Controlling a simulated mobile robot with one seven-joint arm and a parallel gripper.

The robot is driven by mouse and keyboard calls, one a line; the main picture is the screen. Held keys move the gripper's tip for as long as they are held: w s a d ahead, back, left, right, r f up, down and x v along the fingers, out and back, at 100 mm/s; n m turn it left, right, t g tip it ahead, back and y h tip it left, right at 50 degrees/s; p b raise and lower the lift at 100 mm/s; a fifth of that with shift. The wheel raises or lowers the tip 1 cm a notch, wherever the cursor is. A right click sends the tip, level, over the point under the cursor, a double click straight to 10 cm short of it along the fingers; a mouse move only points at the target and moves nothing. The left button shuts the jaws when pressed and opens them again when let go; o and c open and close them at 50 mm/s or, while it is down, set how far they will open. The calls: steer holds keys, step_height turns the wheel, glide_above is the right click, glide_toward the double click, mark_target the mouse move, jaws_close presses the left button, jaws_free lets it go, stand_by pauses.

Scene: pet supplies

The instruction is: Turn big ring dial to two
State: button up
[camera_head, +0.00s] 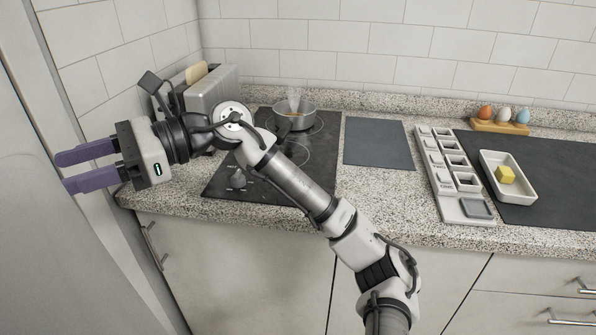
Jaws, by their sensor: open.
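A black cooktop (300,160) lies on the speckled counter, with ring markings on its surface. A dark dial (238,179) stands near its front left corner; its setting and any marks are too small to read. Part of the cooktop is hidden behind my arm, so I cannot tell whether another dial is there. My gripper (64,172) is at the far left, pointing left, its two purple fingers apart and empty. It is well to the left of the dial and touches nothing that I can see.
A metal pot (295,121) stands at the back of the cooktop. A toaster (213,90) is behind my wrist. A dark mat (379,144), a compartment tray (447,170) and a white dish (507,187) with a yellow block lie to the right. A pale tall panel (50,230) is near my gripper.

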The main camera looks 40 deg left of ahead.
steer(key=w+a+f+t, duration=0.1)
steer(key=w+f+t, duration=0.25)
steer(key=w, duration=0.25)
steer(key=w+a+f+t+p, duration=0.1)
steer(key=w+f+t, duration=0.1)
steer(key=w+t, duration=0.3)
steer(key=w+a+f+t, duration=0.2)
steer(key=w+f, duration=0.1)
steer(key=w, duration=0.4)
steer(key=w+d+r+t+h+p, duration=0.1)
steer(key=w+d+t+h, duration=0.3)
steer(key=w, duration=0.5)
steer(key=w+d+r+t+h, duration=0.1)
steer(key=w+d+t, duration=0.2)
steer(key=w+d, duration=0.5)
steer(key=f, duration=0.4)
steer(key=w+a+f+p, duration=0.1)
steer(key=f, duration=0.3)
steer(key=a+f+p, duration=0.1)
steer(key=f, duration=0.4)
steer(key=shift+w, duration=0.3)
steer(key=c, duration=1)
